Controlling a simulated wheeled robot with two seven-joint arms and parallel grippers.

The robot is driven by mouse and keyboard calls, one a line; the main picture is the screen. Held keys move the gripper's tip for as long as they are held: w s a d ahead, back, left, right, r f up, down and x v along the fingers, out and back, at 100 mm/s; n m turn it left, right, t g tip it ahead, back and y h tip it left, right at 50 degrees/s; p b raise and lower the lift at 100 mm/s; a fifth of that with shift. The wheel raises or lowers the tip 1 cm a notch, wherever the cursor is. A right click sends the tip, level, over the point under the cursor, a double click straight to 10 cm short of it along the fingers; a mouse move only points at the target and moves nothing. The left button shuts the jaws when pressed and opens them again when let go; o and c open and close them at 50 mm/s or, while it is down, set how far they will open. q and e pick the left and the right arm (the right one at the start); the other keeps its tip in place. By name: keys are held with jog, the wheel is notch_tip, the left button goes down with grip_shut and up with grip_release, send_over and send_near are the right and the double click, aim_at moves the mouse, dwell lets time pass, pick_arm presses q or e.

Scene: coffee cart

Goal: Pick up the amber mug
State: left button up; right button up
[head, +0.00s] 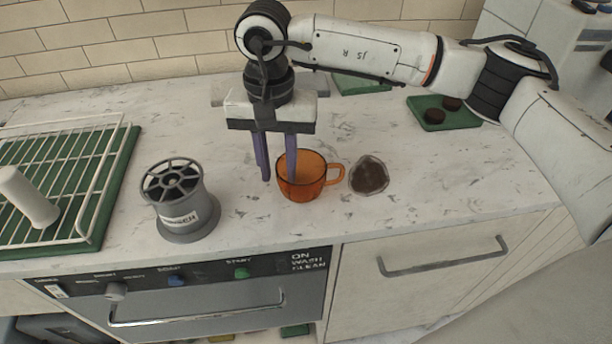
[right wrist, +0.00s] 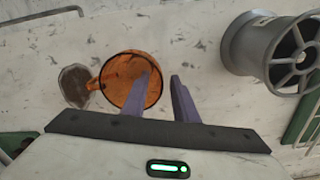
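The amber mug (head: 312,190) is see-through orange and stands upright on the marble counter, its handle pointing right. One finger overlaps the mug's mouth and the other is outside, left of the mug. Nothing appears clamped. Whether the fingers touch the wall, I cannot tell. My left gripper is not in view.
A grey spoked cylinder (head: 185,215) stands left of the mug. A small dish of dark grounds (head: 369,176) sits close to the mug's handle. A wire rack on a green mat (head: 110,190) is at far left. A green mat with dark discs (head: 462,121) lies back right.

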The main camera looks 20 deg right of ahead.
grip_shut()
jog(key=shift+r, duration=0.1)
